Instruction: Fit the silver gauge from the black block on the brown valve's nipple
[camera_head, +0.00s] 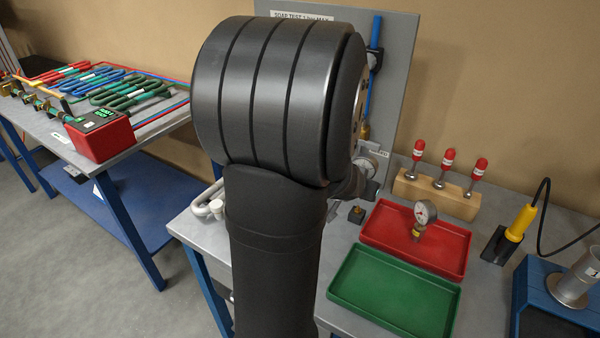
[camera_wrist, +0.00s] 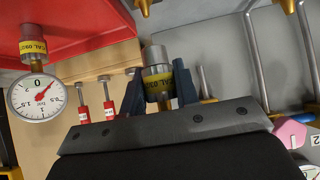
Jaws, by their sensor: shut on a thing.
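My gripper (camera_wrist: 160,88) is shut on a silver gauge fitting (camera_wrist: 157,58) with a yellow CAL band, seen in the wrist view. The dark blue fingers stand on both sides of it, and its dial is not clearly visible. Two brass tips (camera_wrist: 143,6) and (camera_wrist: 288,5) show at the top edge of the wrist view, apart from the held fitting. In the head view a small black block (camera_head: 357,215) stands left of the red tray. My arm hides the gripper there. I cannot pick out the brown valve for certain.
Another gauge (camera_head: 425,212) stands in the red tray (camera_head: 455,236), also seen in the wrist view (camera_wrist: 37,98). A green tray (camera_head: 395,290) lies in front. A wooden rack (camera_head: 455,203) holds red-handled tools. A grey panel (camera_head: 395,90) rises behind my arm.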

